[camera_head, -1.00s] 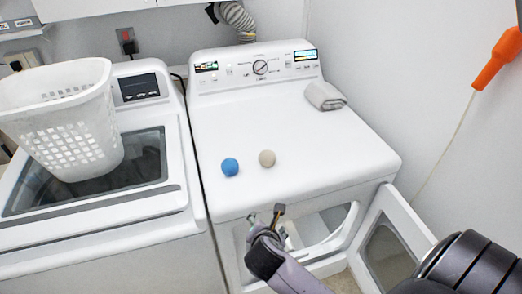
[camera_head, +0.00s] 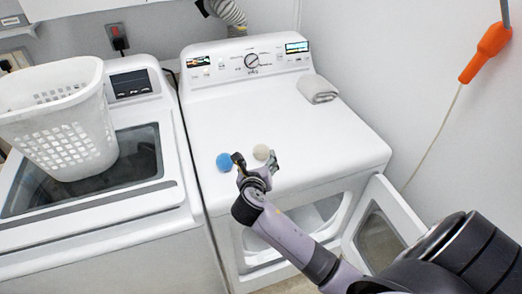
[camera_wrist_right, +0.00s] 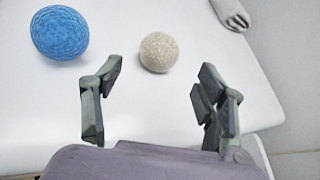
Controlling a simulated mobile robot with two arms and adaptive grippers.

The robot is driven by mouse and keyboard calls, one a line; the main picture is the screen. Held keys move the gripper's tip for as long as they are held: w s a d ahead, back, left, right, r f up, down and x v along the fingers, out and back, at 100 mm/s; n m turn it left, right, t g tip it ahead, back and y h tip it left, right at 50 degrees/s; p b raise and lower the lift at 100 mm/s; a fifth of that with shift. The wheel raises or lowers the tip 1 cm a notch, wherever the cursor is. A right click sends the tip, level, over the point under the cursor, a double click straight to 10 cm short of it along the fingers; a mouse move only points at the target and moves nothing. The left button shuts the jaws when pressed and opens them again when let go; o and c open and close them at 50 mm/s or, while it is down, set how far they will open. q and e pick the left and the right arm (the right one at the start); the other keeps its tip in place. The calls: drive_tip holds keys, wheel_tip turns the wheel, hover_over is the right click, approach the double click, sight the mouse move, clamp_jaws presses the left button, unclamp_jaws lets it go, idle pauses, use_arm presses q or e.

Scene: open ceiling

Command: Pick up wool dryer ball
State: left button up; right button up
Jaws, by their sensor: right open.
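The wool dryer ball, beige and fuzzy (camera_head: 261,152), sits on top of the dryer near its front edge. It also shows in the right wrist view (camera_wrist_right: 158,52), ahead of the gap between my fingers. My right gripper (camera_head: 256,165) is open and empty, just in front of the beige ball and low over the dryer's front edge. In the wrist view the gripper's fingers (camera_wrist_right: 157,95) stand apart, and the ball is beyond their tips, not between them. A blue textured ball (camera_head: 225,162) lies to the left of the beige one; the wrist view shows it upper left (camera_wrist_right: 60,33). My left gripper is not seen.
The white dryer (camera_head: 310,130) has a folded grey cloth (camera_head: 318,88) at the back right and an open front door (camera_head: 385,235). A white basket (camera_head: 62,125) stands on the washer (camera_head: 95,215) at left. The dryer top behind the balls is clear.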

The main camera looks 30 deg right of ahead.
sight(260, 153)
drive_tip(key=p+x, duration=0.1)
drive_tip(key=x, duration=0.8)
drive_tip(key=shift+w+d, duration=0.15)
drive_tip(key=shift+w, duration=0.05)
drive_tip(key=shift+c, duration=0.2)
drive_tip(key=c, duration=1.1)
